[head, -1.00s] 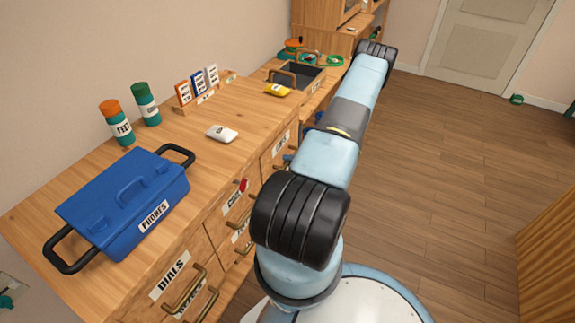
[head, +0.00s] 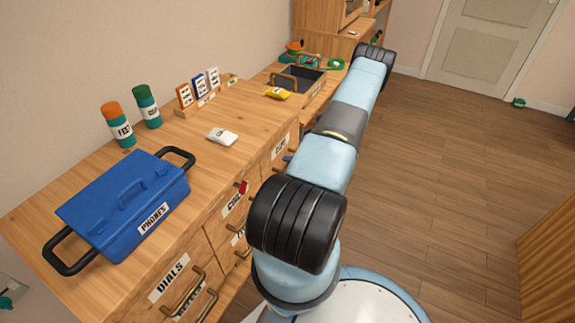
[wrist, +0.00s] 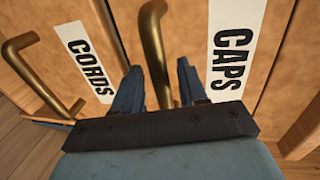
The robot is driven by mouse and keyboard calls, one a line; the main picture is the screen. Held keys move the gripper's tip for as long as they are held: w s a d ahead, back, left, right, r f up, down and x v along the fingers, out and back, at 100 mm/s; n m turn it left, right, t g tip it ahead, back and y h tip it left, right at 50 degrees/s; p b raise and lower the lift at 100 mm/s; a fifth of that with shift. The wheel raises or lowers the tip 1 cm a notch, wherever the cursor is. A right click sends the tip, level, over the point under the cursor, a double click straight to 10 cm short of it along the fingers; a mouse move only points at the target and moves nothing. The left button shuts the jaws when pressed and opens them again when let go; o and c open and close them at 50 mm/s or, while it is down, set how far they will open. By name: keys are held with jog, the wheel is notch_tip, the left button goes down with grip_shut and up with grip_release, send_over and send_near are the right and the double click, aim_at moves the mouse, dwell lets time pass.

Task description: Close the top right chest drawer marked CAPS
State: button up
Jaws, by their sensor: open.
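In the wrist view the CAPS drawer (wrist: 270,45) fills the right side, its black-on-white label turned on its side. A brass bar handle (wrist: 153,40) stands to the left of that label. My gripper (wrist: 158,80) is open, with its two blue fingers on either side of the lower part of this handle; I cannot tell whether they touch it. In the head view the CAPS label (head: 279,148) shows on the chest front, partly beside my arm, which hides my gripper there. How far the drawer stands out is hard to tell.
The CORDS drawer (wrist: 65,35) with its brass handle (wrist: 30,75) is to the left in the wrist view. A blue PHONES box (head: 125,205), two bottles, a white packet (head: 222,136) and cards stand on the chest top.

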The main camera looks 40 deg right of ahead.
jog(key=v, duration=1.2)
jog(key=shift+s, duration=0.35)
jog(key=shift+d, duration=0.15)
